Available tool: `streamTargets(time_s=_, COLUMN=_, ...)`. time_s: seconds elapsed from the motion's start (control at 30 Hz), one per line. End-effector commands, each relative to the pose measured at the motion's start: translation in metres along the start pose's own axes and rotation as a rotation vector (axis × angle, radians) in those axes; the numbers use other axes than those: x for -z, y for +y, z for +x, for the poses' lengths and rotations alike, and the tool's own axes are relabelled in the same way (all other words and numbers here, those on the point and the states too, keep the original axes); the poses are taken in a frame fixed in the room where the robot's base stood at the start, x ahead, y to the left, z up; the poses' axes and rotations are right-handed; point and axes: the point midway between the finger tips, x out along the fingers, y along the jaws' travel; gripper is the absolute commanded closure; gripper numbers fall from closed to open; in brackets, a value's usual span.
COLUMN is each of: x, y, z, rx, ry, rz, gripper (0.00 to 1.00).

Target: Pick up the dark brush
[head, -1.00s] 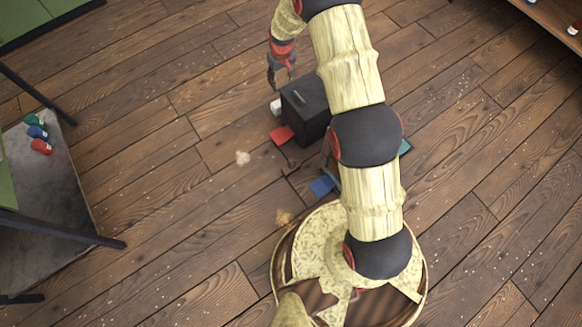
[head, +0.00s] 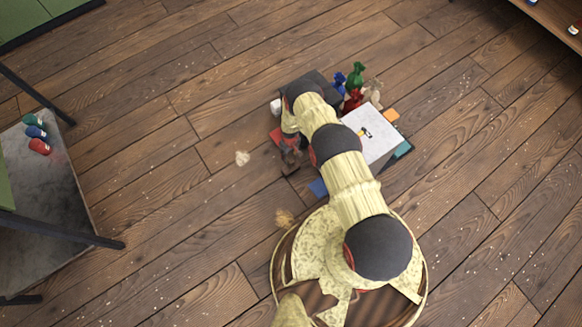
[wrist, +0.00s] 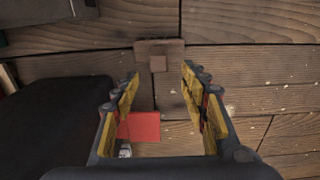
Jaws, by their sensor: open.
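The dark brush (wrist: 174,48) is a brown piece with a wide head, lying on the plank floor in the wrist view. A narrower brown part runs from its head down between my fingers. My gripper (wrist: 161,76) is open, with a finger on each side of that narrower part and the head just beyond the fingertips. I cannot tell whether the fingers touch it. In the head view my gripper (head: 291,156) is low over the floor beside the red square, and it mostly hides the brush.
A red square (head: 276,137) and a black box (wrist: 45,125) lie close to my gripper. A white-topped box (head: 370,138) with small bags (head: 356,76) behind it stands right of my arm. A blue square (head: 318,187) lies nearby.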

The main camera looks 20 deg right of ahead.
Motion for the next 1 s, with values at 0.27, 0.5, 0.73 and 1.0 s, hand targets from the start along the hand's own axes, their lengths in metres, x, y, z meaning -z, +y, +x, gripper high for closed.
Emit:
streamTargets(time_s=0.27, x=-0.002, y=0.000, z=0.028, rx=0.000, ry=-0.001, rz=0.000, gripper=0.56)
streamTargets(time_s=0.5, x=-0.006, y=0.003, z=0.058, rx=0.001, ry=-0.002, rz=0.000, gripper=0.56)
streamTargets(time_s=0.73, x=-0.005, y=0.003, z=0.076, rx=0.000, ry=-0.001, rz=0.000, gripper=0.56)
streamTargets(time_s=1.0, x=-0.005, y=0.003, z=0.074, rx=0.000, ry=-0.001, rz=0.000, gripper=0.62)
